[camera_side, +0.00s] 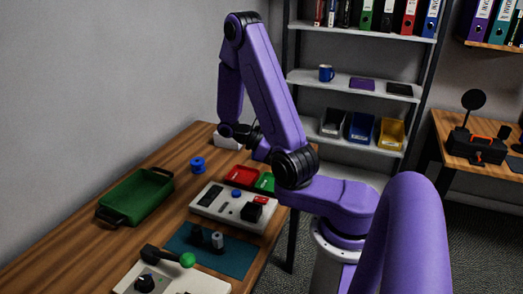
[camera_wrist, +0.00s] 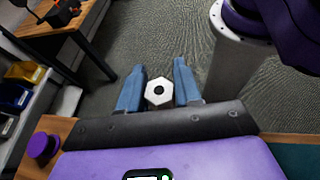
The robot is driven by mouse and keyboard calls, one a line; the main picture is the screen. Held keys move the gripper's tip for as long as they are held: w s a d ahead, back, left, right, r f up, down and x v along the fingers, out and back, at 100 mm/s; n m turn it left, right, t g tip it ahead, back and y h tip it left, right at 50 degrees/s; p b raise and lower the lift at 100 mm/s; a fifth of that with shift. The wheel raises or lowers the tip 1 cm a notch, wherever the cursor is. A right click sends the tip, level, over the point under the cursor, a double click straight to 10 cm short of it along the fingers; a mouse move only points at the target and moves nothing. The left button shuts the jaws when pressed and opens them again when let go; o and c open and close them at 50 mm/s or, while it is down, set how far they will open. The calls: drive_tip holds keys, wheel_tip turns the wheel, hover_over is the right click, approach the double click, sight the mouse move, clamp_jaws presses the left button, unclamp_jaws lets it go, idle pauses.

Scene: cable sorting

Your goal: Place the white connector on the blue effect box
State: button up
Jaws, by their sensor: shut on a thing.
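My gripper (camera_wrist: 159,68) shows in the wrist view with two blue fingers. It is shut on a pale hexagonal nut-like piece (camera_wrist: 159,92) with a dark hole in its middle. In the side view my gripper is at the far end of the wooden table, partly hidden by my arm, and the held piece cannot be made out there. I cannot clearly identify a white connector or a blue effect box. A blue spool-shaped piece (camera_side: 197,164) stands on the table, left of a pale panel (camera_side: 232,205) with a blue knob and a black block.
A white object (camera_side: 228,141) stands at the table's far end. Red (camera_side: 242,175) and green (camera_side: 265,182) trays lie near the panel. A green handled tray (camera_side: 137,196) is at left. A teal mat (camera_side: 212,250) holds small upright pieces; a green-knobbed lever (camera_side: 187,260) is nearer.

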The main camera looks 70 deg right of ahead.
drive_tip(key=w+d+r+n+t+h, duration=0.45)
drive_tip(key=w+d+n+h, duration=0.35)
drive_tip(key=d, duration=0.4)
drive_tip(key=shift+t, duration=0.35)
drive_tip(key=w+d+f, duration=0.4)
drive_tip(key=d, duration=0.1)
drive_tip(key=w+d+f, duration=0.4)
drive_tip(key=w+f, duration=0.1)
drive_tip(key=shift+w+d+f, duration=0.1)
drive_tip(key=shift+w+d, duration=0.1)
drive_tip(key=shift+d, duration=0.15)
drive_tip(key=shift+w+d+f, duration=0.25)
drive_tip(key=shift+f, duration=1.7)
drive_tip(key=shift+f, duration=0.15)
drive_tip(key=o, duration=1.1)
drive_tip(key=shift+c, duration=0.2)
